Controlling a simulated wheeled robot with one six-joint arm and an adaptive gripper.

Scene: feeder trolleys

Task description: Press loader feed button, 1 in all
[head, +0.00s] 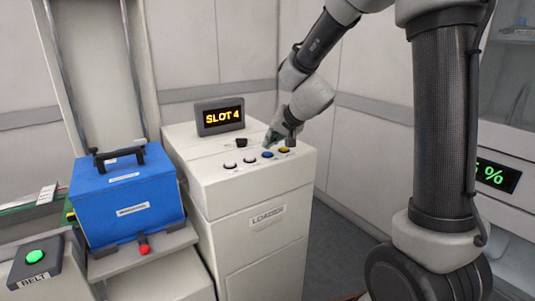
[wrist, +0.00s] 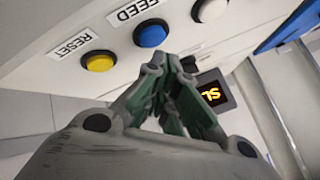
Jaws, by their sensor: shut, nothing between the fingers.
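The loader (head: 255,235) is a white cabinet with a row of buttons on its top panel. The feed button (head: 267,154) is blue; in the wrist view it (wrist: 150,33) sits beside a label reading FEED. My gripper (head: 272,139) is shut and empty, its fingertips just behind the blue button in the head view. In the wrist view the fingertips (wrist: 163,62) lie close to the blue button; I cannot tell whether they touch it. A yellow button (wrist: 98,61) labelled RESET is next to it, and a white button (wrist: 208,10) is on the other side.
A green BELT button (head: 35,257) is at the far left.

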